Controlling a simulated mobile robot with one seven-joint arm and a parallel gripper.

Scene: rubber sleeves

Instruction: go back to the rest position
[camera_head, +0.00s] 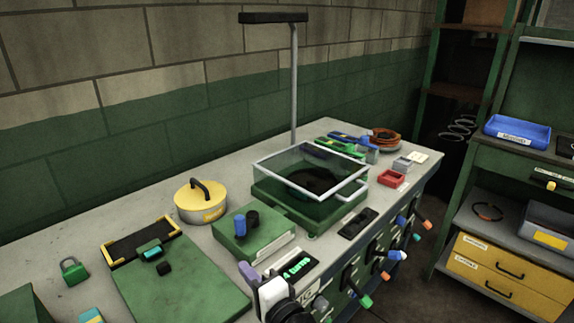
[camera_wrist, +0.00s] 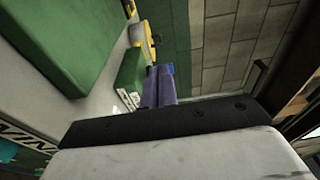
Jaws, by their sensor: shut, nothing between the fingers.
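My gripper (camera_head: 249,273) is at the front edge of the bench, low in the head view, with its purple fingers pointing up and left. In the wrist view the two purple fingers (camera_wrist: 160,86) lie together with nothing between them. A green block (camera_head: 255,243) stands just beyond the gripper, carrying a blue upright piece (camera_head: 239,225) and a black upright piece (camera_head: 252,219). The block also shows in the wrist view (camera_wrist: 131,76), left of the fingers, and a blue tip (camera_wrist: 170,68) shows just past them.
A small display (camera_head: 294,266) reading "4 turns" is right of the gripper. A clear-lidded green box (camera_head: 283,207), a yellow lidded pot (camera_head: 202,209) and a green board (camera_head: 185,285) occupy the bench. Coloured handles (camera_head: 396,255) stick out along its front. A pole lamp (camera_head: 294,85) rises behind.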

